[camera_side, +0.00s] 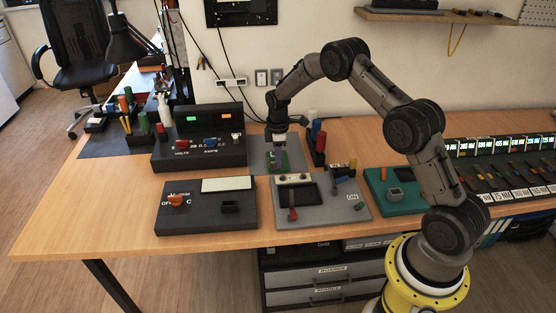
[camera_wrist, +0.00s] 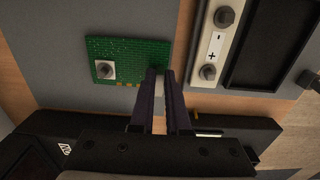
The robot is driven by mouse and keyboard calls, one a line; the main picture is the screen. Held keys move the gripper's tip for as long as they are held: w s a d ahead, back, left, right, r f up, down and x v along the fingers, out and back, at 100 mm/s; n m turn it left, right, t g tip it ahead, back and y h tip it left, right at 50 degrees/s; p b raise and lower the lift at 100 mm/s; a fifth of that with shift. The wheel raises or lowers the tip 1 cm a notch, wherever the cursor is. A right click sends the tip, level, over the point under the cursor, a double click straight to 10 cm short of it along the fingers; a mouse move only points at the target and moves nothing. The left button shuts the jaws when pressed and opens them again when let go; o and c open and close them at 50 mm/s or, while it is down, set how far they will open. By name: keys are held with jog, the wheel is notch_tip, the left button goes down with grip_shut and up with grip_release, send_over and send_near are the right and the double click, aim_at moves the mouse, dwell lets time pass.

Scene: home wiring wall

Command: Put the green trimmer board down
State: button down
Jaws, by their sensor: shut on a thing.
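The green trimmer board (camera_wrist: 128,55) is a flat perforated board with a white square trimmer (camera_wrist: 105,69) near one corner. My gripper (camera_wrist: 161,76) is shut on the board at its edge in the wrist view. In the side view my gripper (camera_side: 279,148) points down over the grey mat (camera_side: 259,147), and the board (camera_side: 284,161) shows at its fingertips. The fingers hide part of the board. I cannot tell whether its underside touches the mat.
A dark volts and amps meter box (camera_side: 199,153) stands left of the mat. A grey battery station (camera_side: 334,209) with plus and minus terminals is in front, beside a dark box with a pale screen (camera_side: 227,184). Red and dark cylinders (camera_side: 319,141) stand close on the right.

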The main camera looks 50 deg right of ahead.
jog(key=shift+f, duration=0.2)
jog(key=c, duration=0.9)
grip_release()
jog(key=s+a+r+m+t, duration=0.1)
jog(key=s+a+r, duration=0.1)
jog(key=r, duration=0.9)
jog(key=s+a+r+m, duration=0.1)
jog(key=s+a+r, duration=0.15)
jog(key=r, duration=0.85)
jog(key=s+a+r+m+t, duration=0.2)
jog(key=s+a+r, duration=0.25)
jog(key=s, duration=0.55)
jog(key=s+a+r+m+t, duration=0.15)
jog(key=s+a+r, duration=0.35)
jog(key=s, duration=0.5)
jog(key=s+a+f+m+t, duration=0.1)
jog(key=s+f+m, duration=0.1)
jog(key=s, duration=0.8)
jog(key=shift+s+m, duration=0.3)
jog(key=shift+m, duration=0.45)
